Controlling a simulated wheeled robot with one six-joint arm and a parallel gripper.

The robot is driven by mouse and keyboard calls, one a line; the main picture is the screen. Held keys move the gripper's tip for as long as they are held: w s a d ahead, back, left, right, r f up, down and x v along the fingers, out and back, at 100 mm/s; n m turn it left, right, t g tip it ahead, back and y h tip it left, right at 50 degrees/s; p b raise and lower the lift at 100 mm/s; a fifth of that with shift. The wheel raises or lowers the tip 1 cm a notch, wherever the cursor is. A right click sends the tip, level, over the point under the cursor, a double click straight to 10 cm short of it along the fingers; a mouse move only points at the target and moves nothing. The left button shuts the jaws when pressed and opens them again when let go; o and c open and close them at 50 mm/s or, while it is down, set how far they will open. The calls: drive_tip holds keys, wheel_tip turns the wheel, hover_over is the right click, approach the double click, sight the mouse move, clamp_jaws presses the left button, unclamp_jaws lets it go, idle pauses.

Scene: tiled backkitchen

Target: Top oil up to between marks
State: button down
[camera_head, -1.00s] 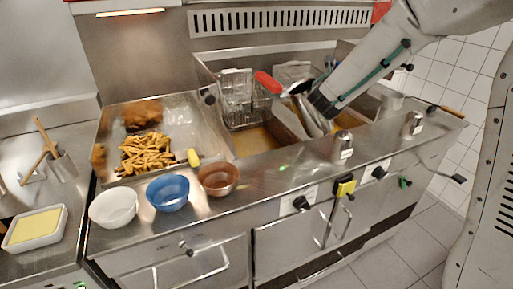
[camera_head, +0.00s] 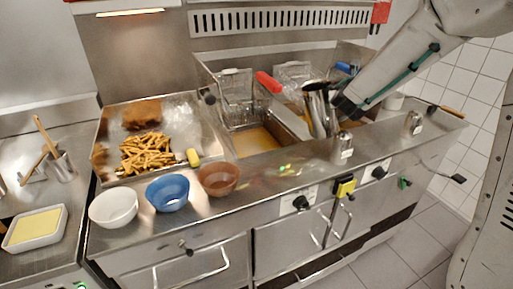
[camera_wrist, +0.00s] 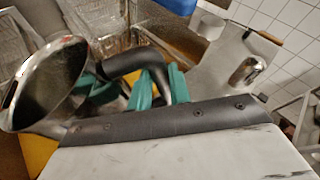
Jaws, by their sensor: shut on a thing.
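My gripper (camera_head: 343,104) is shut on the dark handle (camera_wrist: 140,62) of a shiny metal jug (camera_head: 318,112); its teal fingers close around the handle in the wrist view. The jug hangs over the right part of the fryer, close to upright, with its wide mouth up. In the wrist view the jug (camera_wrist: 45,85) is at the left; how much it holds is unclear. Brown-yellow oil (camera_head: 254,142) shows in the left fryer well. The right well is largely hidden by the jug and my arm. The level marks cannot be made out.
A wire basket (camera_head: 237,92) and a red handle (camera_head: 268,82) stand near the jug. Metal shakers (camera_head: 342,148) (camera_head: 413,124) stand along the counter edge. White (camera_head: 113,207), blue (camera_head: 167,193) and brown (camera_head: 218,180) bowls sit left of them, before a tray of fries (camera_head: 146,150).

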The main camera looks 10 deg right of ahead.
drive_tip(key=d+f, duration=0.1)
drive_tip(key=d+f+m+y, duration=0.1)
drive_tip(key=d+f+m, duration=0.1)
drive_tip(key=shift+s+f+y, duration=0.2)
drive_tip(key=shift+s+y, duration=0.05)
drive_tip(key=shift+y, duration=0.05)
idle(0.4)
